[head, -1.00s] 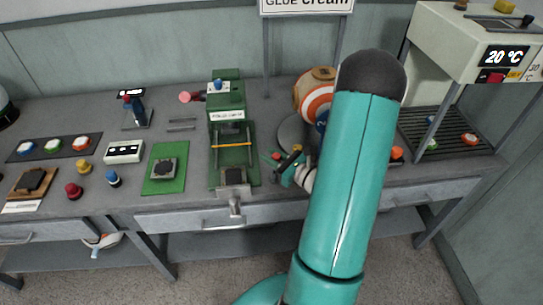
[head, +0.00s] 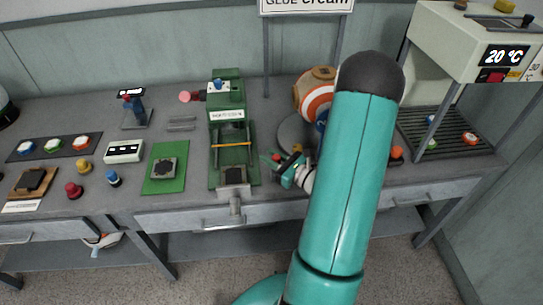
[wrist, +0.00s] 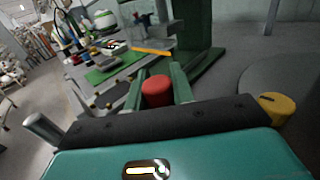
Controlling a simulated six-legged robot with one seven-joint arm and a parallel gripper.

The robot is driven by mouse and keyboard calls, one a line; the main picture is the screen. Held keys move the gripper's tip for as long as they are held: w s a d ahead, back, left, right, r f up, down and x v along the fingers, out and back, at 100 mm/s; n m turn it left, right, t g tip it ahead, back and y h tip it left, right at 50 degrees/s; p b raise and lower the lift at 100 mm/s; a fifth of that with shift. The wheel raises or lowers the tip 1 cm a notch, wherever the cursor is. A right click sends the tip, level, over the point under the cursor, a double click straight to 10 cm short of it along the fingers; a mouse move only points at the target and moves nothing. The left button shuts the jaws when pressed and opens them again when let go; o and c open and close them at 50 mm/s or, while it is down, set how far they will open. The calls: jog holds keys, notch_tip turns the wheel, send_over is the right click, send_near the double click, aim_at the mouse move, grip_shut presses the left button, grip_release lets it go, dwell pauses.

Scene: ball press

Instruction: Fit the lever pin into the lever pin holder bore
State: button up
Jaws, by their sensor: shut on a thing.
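My gripper (head: 279,161) is beside the right front of the green press (head: 226,105), above the workbench. In the wrist view my gripper (wrist: 160,88) is shut on a red cylindrical piece, apparently the lever pin (wrist: 157,91). Its round red end faces the camera, and its far end is hidden. A small red spot, apparently the same pin (head: 276,157), shows at the fingertips in the head view. I cannot make out the holder bore in either view.
An orange-and-white striped round object (head: 314,96) stands close behind my gripper. A green mat with a dark block (head: 164,168) lies left of the press. A white machine (head: 465,45) stands at the right. The bench (head: 85,120) has free room at the back left.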

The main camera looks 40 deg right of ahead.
jog(key=shift+f, duration=2)
jog(key=o, duration=1.1)
jog(key=s, duration=0.4)
jog(key=s+d, duration=0.1)
jog(key=s, duration=0.4)
jog(key=s+d, duration=0.1)
jog(key=s, duration=0.3)
jog(key=shift+s+d, duration=0.25)
jog(key=shift+s, duration=0.05)
